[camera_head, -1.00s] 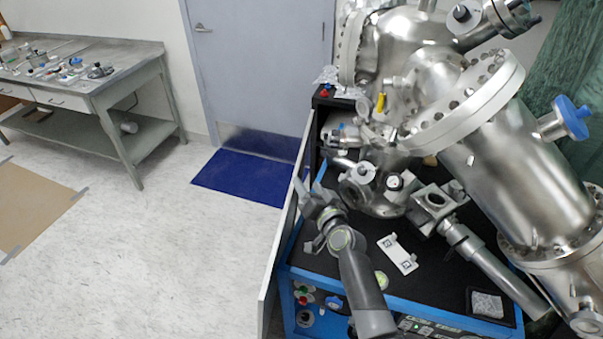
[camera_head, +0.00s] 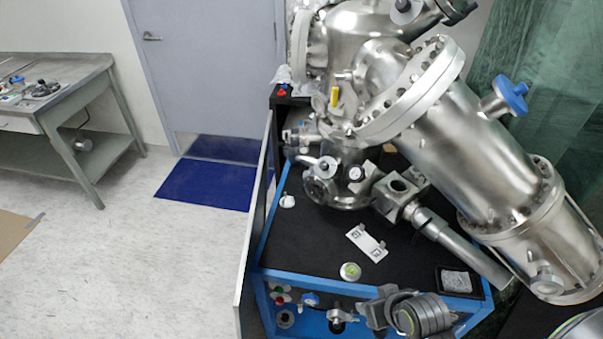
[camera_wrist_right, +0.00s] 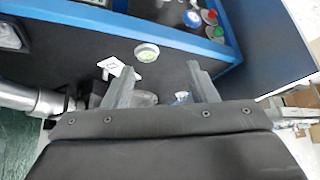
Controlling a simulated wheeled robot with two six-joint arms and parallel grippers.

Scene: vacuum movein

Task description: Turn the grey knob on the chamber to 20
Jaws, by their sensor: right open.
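The steel chamber (camera_head: 380,70) fills the upper right of the head view, with flanges, ports and a blue-handled valve. I cannot tell for certain which part is the grey knob. A round grey disc with a green centre (camera_head: 350,271) sits near the front edge of the black deck. It also shows in the right wrist view (camera_wrist_right: 147,53), just beyond my fingers. My right gripper (camera_head: 374,306) is low at the front, to the right of and below the disc. In the wrist view its fingers (camera_wrist_right: 160,74) are apart with nothing clearly between them. My left gripper is out of view.
A white marked plate (camera_head: 366,243) lies on the black deck (camera_head: 300,235). Several coloured fittings (camera_head: 281,298) sit in the blue front. A small black tray (camera_head: 456,281) is at the deck's right. A panel (camera_head: 252,225) stands along the left side.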

